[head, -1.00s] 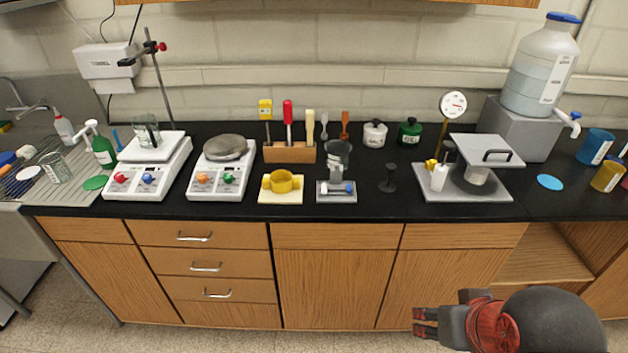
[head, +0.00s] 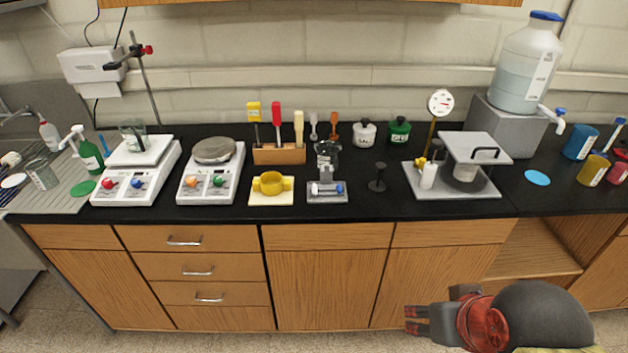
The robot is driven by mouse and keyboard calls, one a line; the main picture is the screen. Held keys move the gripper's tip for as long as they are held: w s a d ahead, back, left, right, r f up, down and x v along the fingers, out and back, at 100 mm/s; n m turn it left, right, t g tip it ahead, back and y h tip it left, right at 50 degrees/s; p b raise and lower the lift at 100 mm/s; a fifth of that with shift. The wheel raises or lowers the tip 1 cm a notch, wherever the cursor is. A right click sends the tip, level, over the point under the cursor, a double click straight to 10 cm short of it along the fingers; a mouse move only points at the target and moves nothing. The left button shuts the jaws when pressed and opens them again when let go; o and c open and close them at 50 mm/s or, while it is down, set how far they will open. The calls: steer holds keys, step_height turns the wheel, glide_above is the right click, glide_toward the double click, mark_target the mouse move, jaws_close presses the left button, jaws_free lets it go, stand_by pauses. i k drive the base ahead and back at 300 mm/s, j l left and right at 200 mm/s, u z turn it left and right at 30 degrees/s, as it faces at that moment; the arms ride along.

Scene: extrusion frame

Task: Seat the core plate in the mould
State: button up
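A yellow ring with two side lugs (head: 271,184), which looks like the mould, sits on a cream square plate on the black bench. A small black disc with an upright knobbed post (head: 377,178) stands apart to its right; it may be the core plate, but I cannot tell for sure. My gripper (head: 417,322) is low at the front right, in front of the cabinets and below the bench top, away from these things. Its fingers point left. Their gap is too small to judge, and nothing shows held.
A grey frame with a handled top plate (head: 478,147) and a gauge stands to the right. Two white instruments (head: 212,180) stand to the left. A tool block (head: 279,154) and two lidded pots are behind. The bench's front strip is clear.

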mark_target(272, 183)
steer(key=i+l+u, duration=0.35)
steer(key=i+l, duration=0.2)
steer(key=i, duration=0.15)
steer(key=i+l+u, duration=0.35)
steer(key=i+l, duration=0.25)
steer(key=l, duration=0.1)
